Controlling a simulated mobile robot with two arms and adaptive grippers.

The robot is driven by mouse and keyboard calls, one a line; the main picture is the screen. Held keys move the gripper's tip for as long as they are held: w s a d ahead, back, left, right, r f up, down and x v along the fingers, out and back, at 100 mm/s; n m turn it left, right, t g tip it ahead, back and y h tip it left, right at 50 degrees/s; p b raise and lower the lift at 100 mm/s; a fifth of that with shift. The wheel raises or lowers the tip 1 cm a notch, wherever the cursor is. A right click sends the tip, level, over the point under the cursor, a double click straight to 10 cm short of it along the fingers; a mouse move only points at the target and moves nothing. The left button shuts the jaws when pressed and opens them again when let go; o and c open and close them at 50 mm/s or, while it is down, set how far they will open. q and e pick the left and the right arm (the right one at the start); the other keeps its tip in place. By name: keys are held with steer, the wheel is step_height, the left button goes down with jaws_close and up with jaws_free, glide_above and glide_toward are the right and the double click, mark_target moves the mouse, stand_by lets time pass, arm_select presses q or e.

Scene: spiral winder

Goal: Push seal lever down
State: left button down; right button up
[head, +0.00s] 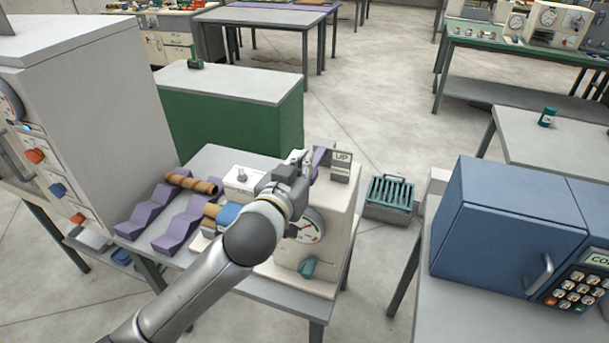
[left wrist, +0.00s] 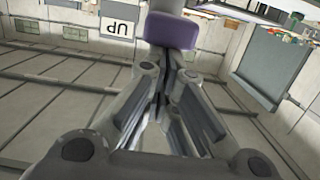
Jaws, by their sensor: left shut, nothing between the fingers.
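The seal lever, with a purple handle (head: 319,158), stands at the top of a cream machine (head: 335,225) beside a sign reading UP (head: 342,157). My left gripper (head: 302,159) is shut and empty, right beside the lever at its left. In the left wrist view the purple lever end (left wrist: 172,34) is just beyond my shut fingertips (left wrist: 172,70), and the UP sign (left wrist: 120,26) shows upside down. Whether the fingers touch the lever I cannot tell. My left arm covers part of the machine's front and its dial (head: 310,229). My right gripper is not in view.
A purple stepped rack (head: 150,207) with a brown roll (head: 193,183) stands left of the machine. A blue cabinet (head: 500,230) with a keypad is at the right. A grey crate with teal slats (head: 390,192) sits behind, between the tables. Open floor lies beyond.

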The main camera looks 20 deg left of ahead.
arm_select(q)
steer(key=f+t+b, duration=0.1)
steer(key=f+b, duration=0.1)
steer(key=b, duration=0.1)
steer(key=shift+s+f, duration=0.1)
steer(key=shift+s, duration=0.1)
steer(key=shift+f, duration=0.2)
steer(key=shift+s+f+b, duration=0.15)
steer(key=shift+f+b, duration=0.15)
steer(key=shift+f, duration=0.05)
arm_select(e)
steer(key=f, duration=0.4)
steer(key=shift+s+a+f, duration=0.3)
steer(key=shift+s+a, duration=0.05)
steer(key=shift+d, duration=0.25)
